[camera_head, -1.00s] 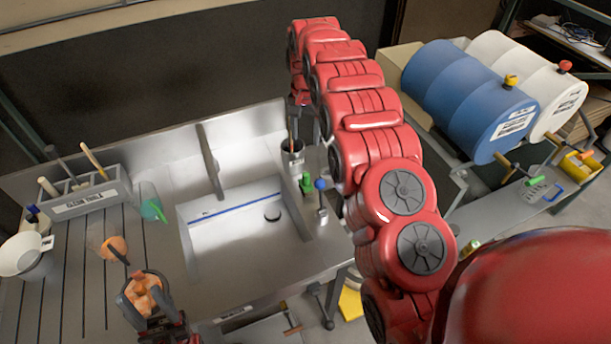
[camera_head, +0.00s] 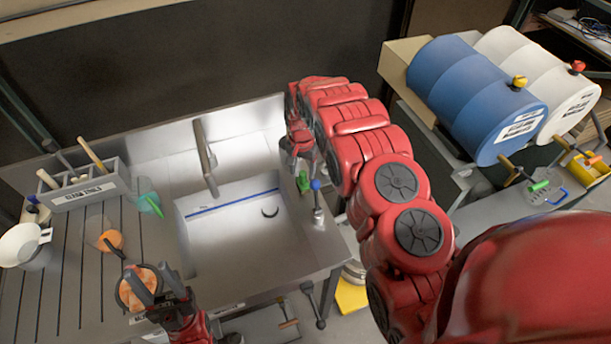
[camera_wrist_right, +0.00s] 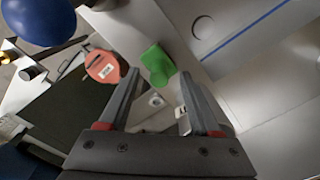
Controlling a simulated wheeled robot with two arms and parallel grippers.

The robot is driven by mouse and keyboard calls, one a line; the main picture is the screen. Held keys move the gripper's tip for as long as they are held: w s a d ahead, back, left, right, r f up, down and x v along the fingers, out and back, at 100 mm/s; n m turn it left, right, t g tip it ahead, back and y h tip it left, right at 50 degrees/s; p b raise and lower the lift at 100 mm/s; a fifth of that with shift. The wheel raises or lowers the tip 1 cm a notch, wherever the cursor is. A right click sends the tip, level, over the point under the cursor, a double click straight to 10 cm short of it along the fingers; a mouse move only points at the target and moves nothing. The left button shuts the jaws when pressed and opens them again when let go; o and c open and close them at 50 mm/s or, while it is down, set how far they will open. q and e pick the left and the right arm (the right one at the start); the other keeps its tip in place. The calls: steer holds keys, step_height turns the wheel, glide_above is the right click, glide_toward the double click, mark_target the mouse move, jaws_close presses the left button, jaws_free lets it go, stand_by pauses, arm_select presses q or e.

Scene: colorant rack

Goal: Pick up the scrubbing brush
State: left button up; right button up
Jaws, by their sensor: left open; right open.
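I cannot make out the scrubbing brush for certain in either view. In the head view, light wooden handles (camera_head: 92,153) stick up from the grey rack (camera_head: 86,192) at the left; what is on their lower ends is hidden. My right gripper (camera_head: 297,140) is over the right rim of the sink, where it covers the spot of a dark cup. In the right wrist view my right gripper (camera_wrist_right: 158,76) is open, with nothing held between its fingers. My left gripper (camera_head: 148,271) is open at the front of the counter, by an orange round item (camera_head: 128,293).
The sink (camera_head: 235,240) has a tap (camera_head: 206,158) at its back. A green valve (camera_head: 303,182) and a blue knob (camera_head: 315,185) stand on its right rim. Blue and white drums lie at right.

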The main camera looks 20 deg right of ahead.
steer(key=shift+w+d+f, duration=0.15)
steer(key=shift+f, duration=0.35)
steer(key=shift+w+d+f, duration=0.1)
steer(key=shift+d+f, duration=0.05)
steer(key=shift+f, duration=0.35)
steer(key=shift+s+a+r, duration=0.25)
steer(key=shift+a+r, duration=0.05)
steer(key=shift+c, duration=0.7)
steer(key=shift+s+a+r, duration=0.1)
steer(key=shift+s+a, duration=0.05)
steer(key=shift+c, duration=1.1)
steer(key=shift+d, duration=0.2)
jaws_close()
